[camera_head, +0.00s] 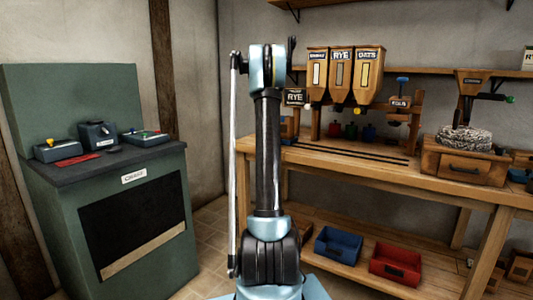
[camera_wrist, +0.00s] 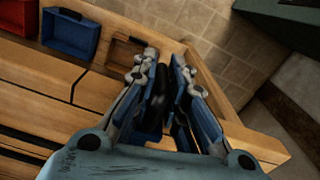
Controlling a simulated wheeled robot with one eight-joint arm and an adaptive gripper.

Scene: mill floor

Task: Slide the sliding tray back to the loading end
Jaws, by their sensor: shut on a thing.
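My gripper (camera_wrist: 167,68) shows in the wrist view near the end of the wooden bench (camera_wrist: 228,110). Its fingers are close together on a dark upright thing (camera_wrist: 156,98), mostly hidden between them. I cannot tell whether this is part of the sliding tray; no tray is clearly seen. In the head view my arm stands before the bench's left end and hides my gripper. Two dark parallel grooves (camera_head: 345,153) run along the bench top (camera_head: 350,172), right of my arm.
Grain hoppers (camera_head: 342,75) stand behind the grooves, and a wooden drawer box (camera_head: 463,166) sits farther right. Blue (camera_head: 338,244) and red (camera_head: 396,264) bins lie on the lower shelf. A green cabinet (camera_head: 115,200) stands left; floor shows between it and the bench.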

